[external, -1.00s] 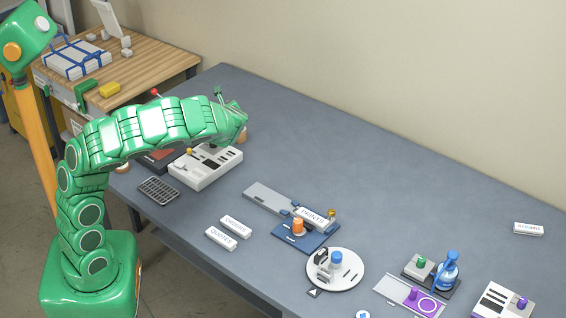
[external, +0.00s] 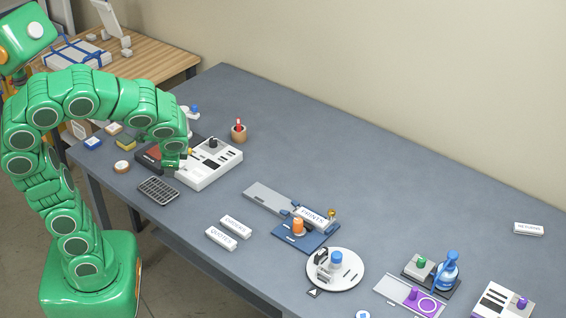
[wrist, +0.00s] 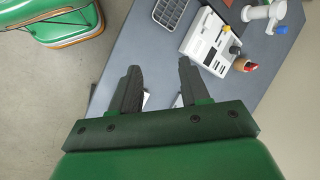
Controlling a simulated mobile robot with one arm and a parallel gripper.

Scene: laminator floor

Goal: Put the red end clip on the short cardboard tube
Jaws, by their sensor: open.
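My gripper (external: 172,162) is open and empty, above the front left of the table beside the white machine. In the wrist view its two dark fingers (wrist: 159,66) are apart with only grey tabletop between them. A small red piece (external: 239,124) stands in or on a brown, round holder (external: 239,135) behind the white machine; both also show at the right of the wrist view (wrist: 250,66). I cannot tell if the red piece is the end clip. A short tan round piece (external: 122,166) lies near the table's left edge and may be the cardboard tube.
A blue fixture (external: 297,238) with an orange knob, a white round stand (external: 350,270) and several label blocks lie to the right. The table's back middle is clear.

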